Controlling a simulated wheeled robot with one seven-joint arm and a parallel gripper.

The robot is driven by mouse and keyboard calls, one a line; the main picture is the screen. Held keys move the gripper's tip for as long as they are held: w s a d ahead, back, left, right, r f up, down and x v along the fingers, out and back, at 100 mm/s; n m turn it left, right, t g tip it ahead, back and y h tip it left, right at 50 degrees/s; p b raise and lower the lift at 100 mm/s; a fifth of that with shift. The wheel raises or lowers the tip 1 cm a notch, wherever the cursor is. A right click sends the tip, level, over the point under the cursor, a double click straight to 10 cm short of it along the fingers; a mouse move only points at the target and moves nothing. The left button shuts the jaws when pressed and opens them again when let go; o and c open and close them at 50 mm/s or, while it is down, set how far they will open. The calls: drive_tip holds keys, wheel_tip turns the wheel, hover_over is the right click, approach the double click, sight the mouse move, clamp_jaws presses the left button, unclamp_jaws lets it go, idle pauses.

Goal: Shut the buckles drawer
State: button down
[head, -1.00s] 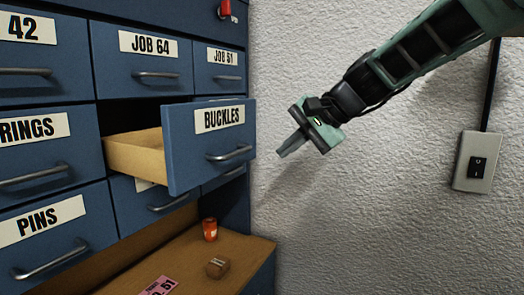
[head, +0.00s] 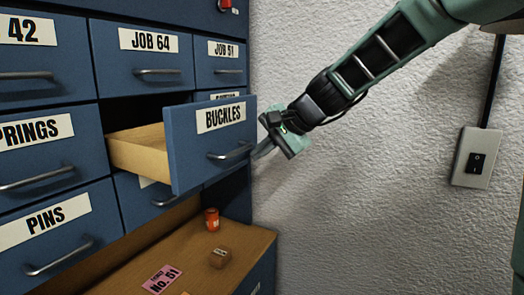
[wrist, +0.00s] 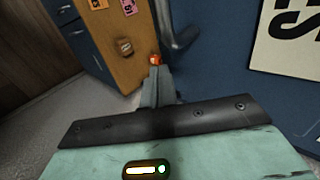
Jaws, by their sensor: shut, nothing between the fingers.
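The buckles drawer (head: 205,150) stands pulled well out of the blue cabinet, its pale wooden side showing in the head view. Its front carries a BUCKLES label and a grey bar handle (head: 232,152). My gripper (head: 258,154) is shut and empty, at the right edge of the drawer front, close to the handle's right end. In the wrist view, my shut fingers (wrist: 158,80) point toward the handle (wrist: 180,28) and the blue drawer front (wrist: 225,60). I cannot tell whether the fingertips touch the drawer.
Other drawers, such as JOB 64 (head: 155,72) and PINS (head: 55,235), are closed. Below, a wooden ledge (head: 205,270) holds an orange can (head: 211,219), a brown block (head: 220,258) and a pink tag (head: 162,279). A wall switch (head: 476,158) is at right.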

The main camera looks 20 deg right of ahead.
drive_tip(key=w+a+p, duration=0.2)
drive_tip(key=w+a, duration=0.2)
drive_tip(key=w, duration=0.1)
drive_tip(key=w+a+p, duration=0.3)
drive_tip(key=w, duration=0.2)
drive_tip(key=w+a+p, duration=0.3)
drive_tip(key=w+a, duration=0.1)
drive_tip(key=w, duration=0.2)
drive_tip(key=shift+a+r, duration=0.15)
drive_tip(key=shift+a, duration=0.15)
